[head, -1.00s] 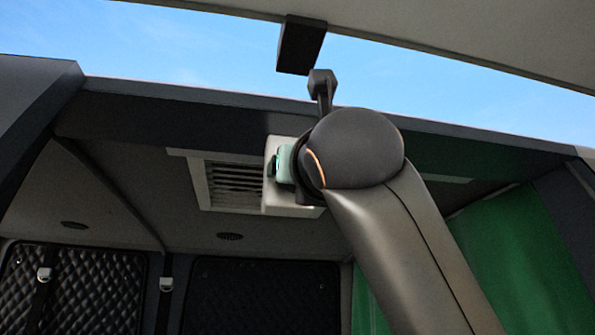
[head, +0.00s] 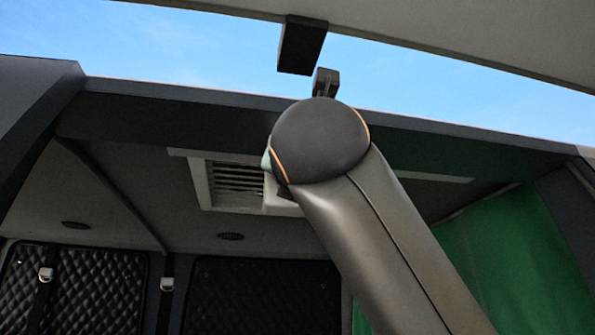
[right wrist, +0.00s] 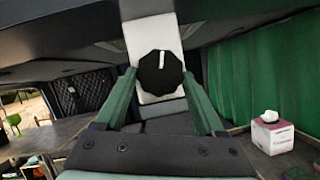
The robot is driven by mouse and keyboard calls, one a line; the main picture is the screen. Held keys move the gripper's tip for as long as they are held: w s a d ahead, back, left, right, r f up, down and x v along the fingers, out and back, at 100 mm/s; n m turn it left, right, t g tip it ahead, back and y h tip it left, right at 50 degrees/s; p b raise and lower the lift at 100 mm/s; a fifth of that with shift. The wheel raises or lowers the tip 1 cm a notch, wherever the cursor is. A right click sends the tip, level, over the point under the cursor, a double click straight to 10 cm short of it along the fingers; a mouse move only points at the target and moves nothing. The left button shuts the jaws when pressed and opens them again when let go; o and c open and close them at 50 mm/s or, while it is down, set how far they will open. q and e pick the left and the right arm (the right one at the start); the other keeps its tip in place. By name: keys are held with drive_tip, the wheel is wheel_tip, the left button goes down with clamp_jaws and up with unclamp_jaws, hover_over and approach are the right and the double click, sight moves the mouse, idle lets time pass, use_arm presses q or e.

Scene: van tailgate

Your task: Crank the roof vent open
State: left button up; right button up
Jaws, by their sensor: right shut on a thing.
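The roof vent (head: 238,186), a slatted grille in a pale frame, is set in the van ceiling in the head view. A white housing (head: 277,204) beside it is mostly hidden by my right arm. In the right wrist view a black faceted knob (right wrist: 160,73) with a white line across its face sits on the white housing (right wrist: 150,35). My right gripper (right wrist: 160,78) has its green fingers on either side of the knob, shut on it. In the head view this gripper is hidden behind my arm's rounded joint. My left gripper is in neither view.
A dark bracket (head: 301,45) hangs above my arm, near a smaller dark latch (head: 325,82). A green curtain (head: 512,260) hangs at the right. Quilted dark panels (head: 262,300) stand at the back. The wrist view shows a tissue box (right wrist: 272,132) at lower right.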

drive_tip(key=shift+s+a+r+m+g+h, duration=0.1)
drive_tip(key=shift+m+g+h, duration=0.1)
drive_tip(key=shift+m+h, duration=0.8)
drive_tip(key=shift+a+r+m+g+h, duration=0.15)
drive_tip(key=shift+m+h, duration=0.25)
drive_tip(key=shift+m, duration=1.2)
drive_tip(key=shift+d+f, duration=0.1)
drive_tip(key=o, duration=1.3)
drive_tip(key=shift+o, duration=0.2)
drive_tip(key=b+v, duration=0.5)
drive_tip(key=v, duration=0.7)
drive_tip(key=shift+s+b, duration=0.25)
drive_tip(key=shift+b, duration=0.05)
drive_tip(key=shift+f, duration=0.1)
